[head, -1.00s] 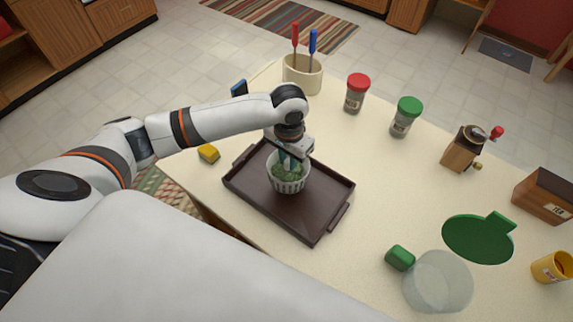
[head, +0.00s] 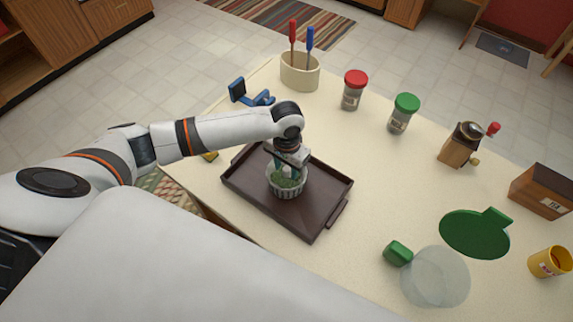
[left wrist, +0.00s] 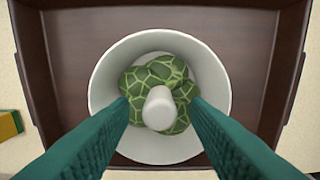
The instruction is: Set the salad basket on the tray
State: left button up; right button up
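The white salad basket (head: 287,192) holds green salad leaves and stands upright on the dark brown tray (head: 322,205), seemingly resting on its floor. In the left wrist view the basket (left wrist: 101,90) shows from above, with a white central knob (left wrist: 160,106) among the leaves and the tray (left wrist: 70,60) around it. My left gripper (head: 288,171) points down into the basket. Its teal fingers are spread on either side of the knob, with a visible gap to it on each side. My right gripper is not in view.
A green block (head: 397,252), a clear bowl (head: 435,278) and a green lid (head: 475,233) lie to the right. Shakers (head: 354,92), a grinder (head: 460,147) and a utensil crock (head: 299,72) stand behind. A blue item (head: 250,94) and a partly hidden yellow one (head: 210,155) are near the left edge.

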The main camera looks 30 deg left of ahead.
pick_arm(q)
jog(key=shift+r, duration=0.15)
jog(key=shift+r, duration=0.3)
notch_tip(320, 180, up, 12)
jog(key=shift+f+b, duration=0.25)
jog(key=shift+b, duration=0.05)
dwell(0.3)
